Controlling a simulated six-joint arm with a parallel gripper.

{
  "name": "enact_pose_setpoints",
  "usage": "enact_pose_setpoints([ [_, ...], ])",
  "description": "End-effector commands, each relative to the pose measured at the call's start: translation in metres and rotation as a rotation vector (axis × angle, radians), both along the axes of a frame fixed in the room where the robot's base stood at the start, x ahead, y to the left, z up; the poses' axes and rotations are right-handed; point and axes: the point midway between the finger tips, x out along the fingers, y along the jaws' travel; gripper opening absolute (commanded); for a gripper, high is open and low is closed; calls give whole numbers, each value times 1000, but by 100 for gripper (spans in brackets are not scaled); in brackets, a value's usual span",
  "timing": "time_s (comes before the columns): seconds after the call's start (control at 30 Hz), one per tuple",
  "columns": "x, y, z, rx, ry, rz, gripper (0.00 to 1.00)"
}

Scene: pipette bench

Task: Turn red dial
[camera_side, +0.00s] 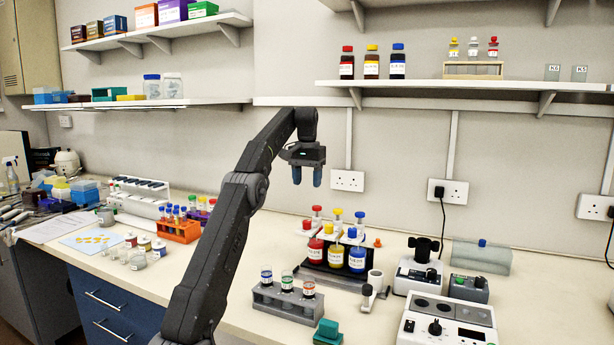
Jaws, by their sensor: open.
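A red-labelled bottle (315,249) stands at the left of a row of three on a dark stand.
A grey rack (266,304) with several small vials stands in front of the bottles. A white device (446,325) and a black-topped instrument (418,272) are to the right. An orange tube rack (179,232) is to the left. Shelves (470,85) hang behind.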

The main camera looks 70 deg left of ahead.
Motion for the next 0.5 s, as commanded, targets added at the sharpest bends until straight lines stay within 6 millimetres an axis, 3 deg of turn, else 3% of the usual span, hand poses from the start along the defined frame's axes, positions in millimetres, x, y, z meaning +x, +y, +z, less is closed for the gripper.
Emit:
enact_pose_setpoints([
  [0.5,-1,-1,12,-1,1,0,54],
])
